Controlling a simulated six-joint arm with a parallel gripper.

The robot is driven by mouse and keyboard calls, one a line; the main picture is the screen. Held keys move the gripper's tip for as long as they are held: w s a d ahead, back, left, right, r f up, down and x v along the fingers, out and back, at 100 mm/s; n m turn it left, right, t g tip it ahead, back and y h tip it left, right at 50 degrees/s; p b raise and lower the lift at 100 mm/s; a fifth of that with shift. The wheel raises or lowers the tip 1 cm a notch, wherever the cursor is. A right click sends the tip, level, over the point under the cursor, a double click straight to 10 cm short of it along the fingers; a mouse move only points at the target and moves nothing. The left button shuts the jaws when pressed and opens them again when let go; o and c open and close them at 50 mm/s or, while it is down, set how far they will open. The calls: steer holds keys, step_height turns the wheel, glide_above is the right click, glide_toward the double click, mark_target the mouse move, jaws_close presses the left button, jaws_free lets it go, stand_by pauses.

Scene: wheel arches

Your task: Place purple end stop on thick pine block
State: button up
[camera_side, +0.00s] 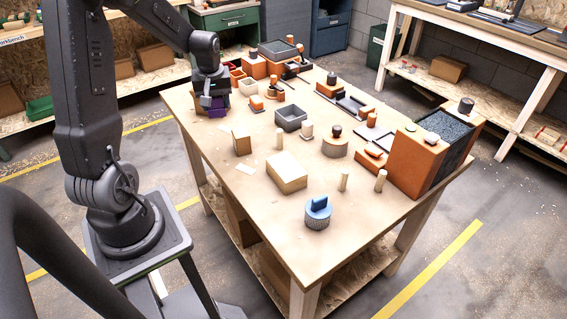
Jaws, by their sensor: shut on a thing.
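My gripper (208,99) is at the far left corner of the table, pointing down. It is shut on the purple end stop (217,109), which shows just below the fingers. Much of the end stop is hidden by the fingers, and I cannot tell whether it touches the table. A wide pale wooden block (287,173) lies near the middle of the table, to the right of and nearer than my gripper. A smaller, upright wooden block (241,143) stands between them. The wide one looks like the thick pine block. Its top is bare.
A grey open bin (291,117) and small orange parts stand behind the blocks. Pale upright pegs (279,138) stand around the middle. A blue-topped round knob (318,212) is at the front. A large orange box (407,160) fills the right side. The front left tabletop is clear.

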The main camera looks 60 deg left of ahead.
steer(key=w+d+r+m, duration=0.25)
steer(key=d+m, duration=0.25)
steer(key=d, duration=0.6)
glide_above(287, 163)
steer(key=shift+t, duration=0.3)
steer(key=f, duration=0.4)
steer(key=s+f, duration=0.1)
steer(key=f, duration=0.2)
steer(key=shift+f, duration=0.1)
steer(key=shift+w+d+f, duration=0.1)
steer(key=shift+w+d, duration=0.15)
steer(key=shift+f, duration=2.05)
steer(key=shift+f, duration=0.15)
steer(key=o, duration=0.9)
steer(key=shift+o, duration=0.2)
